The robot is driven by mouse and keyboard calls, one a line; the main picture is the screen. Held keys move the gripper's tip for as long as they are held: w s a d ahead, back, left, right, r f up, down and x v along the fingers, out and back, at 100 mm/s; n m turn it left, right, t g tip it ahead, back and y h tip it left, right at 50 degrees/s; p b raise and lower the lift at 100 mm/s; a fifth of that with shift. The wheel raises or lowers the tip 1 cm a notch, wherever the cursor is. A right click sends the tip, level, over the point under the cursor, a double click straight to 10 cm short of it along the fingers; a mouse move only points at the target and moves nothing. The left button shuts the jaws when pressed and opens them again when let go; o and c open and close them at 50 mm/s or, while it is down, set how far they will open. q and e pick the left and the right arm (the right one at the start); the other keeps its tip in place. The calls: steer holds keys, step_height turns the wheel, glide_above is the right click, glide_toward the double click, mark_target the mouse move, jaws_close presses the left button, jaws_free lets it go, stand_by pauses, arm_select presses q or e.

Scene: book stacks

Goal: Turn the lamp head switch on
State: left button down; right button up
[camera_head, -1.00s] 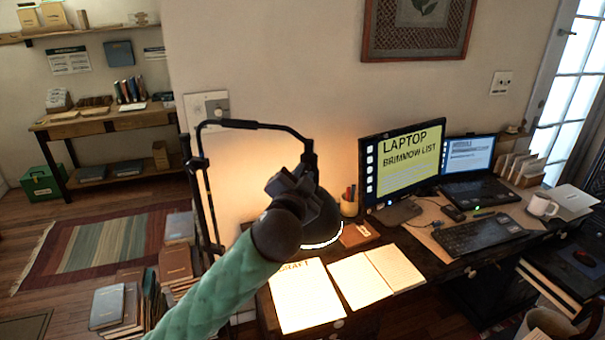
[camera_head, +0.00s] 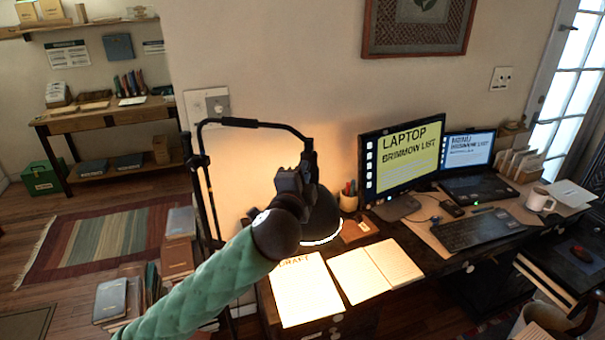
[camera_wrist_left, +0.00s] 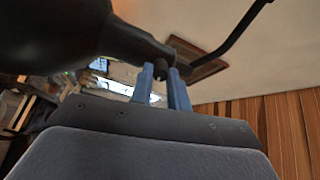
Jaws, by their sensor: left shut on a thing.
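The black lamp stands at the left of the desk, its thin arm (camera_head: 255,124) bending over to a dark lamp head (camera_head: 325,222). The head's lower rim glows and light falls on the wall and papers. My left gripper (camera_head: 305,165) is at the top of the lamp head, partly hidden by my own wrist. In the left wrist view, the lamp head (camera_wrist_left: 55,28) fills the upper left. The blue fingers of my left gripper (camera_wrist_left: 163,78) are close together around a small dark switch knob (camera_wrist_left: 160,72) on its neck. My right gripper is out of view.
Open papers (camera_head: 375,270) lie below the lamp on the desk. A pen cup (camera_head: 348,198), monitor (camera_head: 402,160), laptop (camera_head: 478,187), keyboard (camera_head: 478,231) and mug (camera_head: 539,200) stand to the right. Book stacks (camera_head: 178,258) sit on the floor at left.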

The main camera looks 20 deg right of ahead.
arm_select(q)
steer(key=shift+r, duration=0.1)
steer(key=c, duration=1.5)
jaws_free()
steer(key=shift+o, duration=0.8)
steer(key=b+v, duration=0.3)
steer(key=v, duration=0.4)
steer(key=shift+s+b, duration=0.3)
steer(key=shift+s, duration=0.05)
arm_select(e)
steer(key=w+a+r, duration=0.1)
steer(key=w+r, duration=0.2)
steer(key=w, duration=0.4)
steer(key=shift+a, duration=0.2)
arm_select(q)
steer(key=shift+a, duration=0.15)
